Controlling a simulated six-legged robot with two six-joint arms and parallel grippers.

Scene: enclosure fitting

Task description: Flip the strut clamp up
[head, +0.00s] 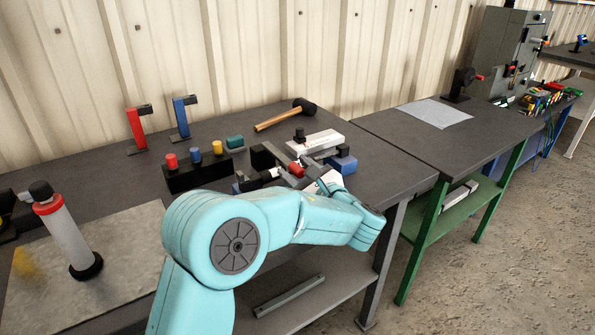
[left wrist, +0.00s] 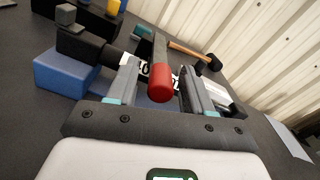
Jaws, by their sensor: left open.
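The strut clamp's grey lever (head: 278,157) ends in a red tip (head: 296,170) and stretches toward me, low over the bench. In the left wrist view the red tip (left wrist: 160,85) lies between the two fingers of my left gripper (left wrist: 159,68), with visible gaps at the sides. The gripper is open, its fingers on either side of the lever end. In the head view my left gripper (head: 314,176) is partly hidden by my arm, which also covers part of the clamp. A white lettered part shows behind the red tip. My right gripper is out of view.
Blue blocks (head: 345,163) with black parts stand close by. A black block with red, blue and yellow knobs (head: 195,170) is to the left, a hammer (head: 285,115) behind. Red (head: 137,128) and blue (head: 181,117) uprights stand by the wall. The bench's right end is mostly clear.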

